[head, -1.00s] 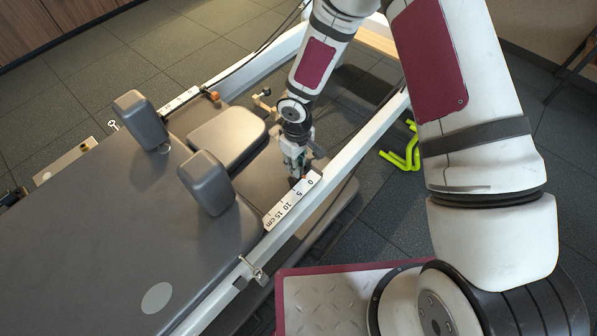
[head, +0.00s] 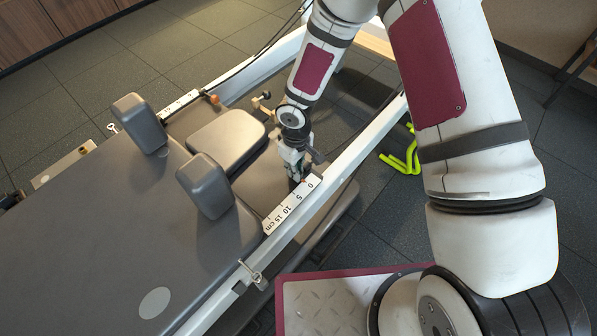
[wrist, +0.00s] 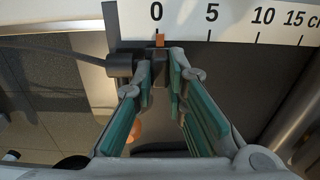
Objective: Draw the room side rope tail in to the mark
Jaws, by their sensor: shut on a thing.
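My gripper (wrist: 158,72) is shut on a black block (wrist: 160,70) at the end of the room side rope tail. The dark rope (wrist: 55,48) runs in from the left to a black round fitting (wrist: 120,65) beside the block. A small orange pointer (wrist: 160,40) on the block sits just below the 0 of the white centimetre scale (wrist: 230,15). In the head view my gripper (head: 297,178) points down at the inner side of the near rail, by the 0 end of the scale (head: 290,205); the block is mostly hidden there.
Two grey shoulder rests (head: 205,185) and a grey headrest (head: 226,140) stand left of my gripper. The white near rail (head: 350,150) runs close on its right. A far scale (head: 178,104) has an orange piece (head: 213,98) near its end.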

